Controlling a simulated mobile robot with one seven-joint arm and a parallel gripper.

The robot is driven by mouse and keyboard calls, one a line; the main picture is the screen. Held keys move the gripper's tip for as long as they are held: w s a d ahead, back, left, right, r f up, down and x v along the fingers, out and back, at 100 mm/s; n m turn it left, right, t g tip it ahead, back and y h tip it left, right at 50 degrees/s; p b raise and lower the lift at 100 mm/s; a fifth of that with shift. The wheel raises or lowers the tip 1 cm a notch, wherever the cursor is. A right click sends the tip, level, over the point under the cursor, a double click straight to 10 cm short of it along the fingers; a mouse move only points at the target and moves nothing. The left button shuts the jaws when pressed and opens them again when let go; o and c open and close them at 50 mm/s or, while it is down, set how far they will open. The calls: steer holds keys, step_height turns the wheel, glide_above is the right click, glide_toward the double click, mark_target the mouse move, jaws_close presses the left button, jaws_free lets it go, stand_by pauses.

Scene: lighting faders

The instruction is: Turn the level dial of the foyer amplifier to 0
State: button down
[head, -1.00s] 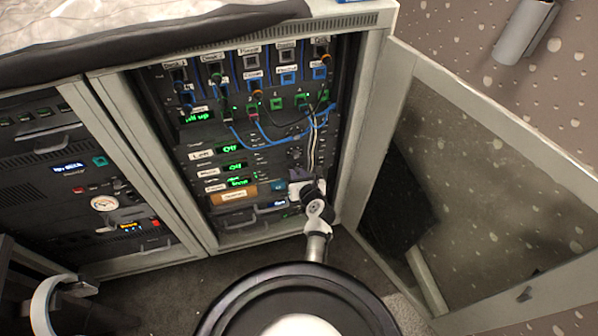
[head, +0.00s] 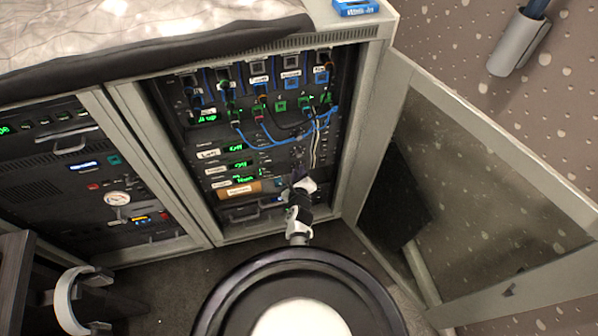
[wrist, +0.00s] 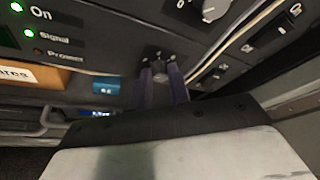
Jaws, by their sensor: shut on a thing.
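The amplifiers are stacked in the open rack cabinet, with labels and green displays. The lowest labelled one (head: 232,190) looks like the foyer amplifier, but its label is too blurred to read surely; its display is lit. In the wrist view its dark panel (wrist: 100,30) carries lit On and Signal lights and a dim Protect light. My gripper (wrist: 164,90) has its two purple-grey fingers at the panel, shut on a small dark level dial (wrist: 160,68) between them. The dial's pointer and reading are mostly hidden. In the head view my gripper (head: 299,178) reaches the panel's right part.
Another dial (wrist: 205,10) sits above and right of my gripper. White cables (head: 314,145) hang close by the panel's right side. An orange-brown labelled block (head: 240,190) and a blue tag (wrist: 106,86) are to the left. The open glass door (head: 470,190) stands on the right.

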steer(key=shift+a+n, duration=0.15)
steer(key=shift+n, duration=0.45)
steer(key=shift+f+n+t+h+b, duration=0.2)
steer(key=shift+n+t+h+b, duration=0.4)
steer(key=shift+n, duration=0.5)
steer(key=shift+f+n+t+h+b, duration=0.15)
steer(key=shift+n+t+h+b, duration=0.45)
steer(key=shift+n, duration=0.5)
steer(key=shift+r, duration=0.1)
steer(key=c, duration=1.3)
jaws_free()
steer(key=shift+s, duration=0.15)
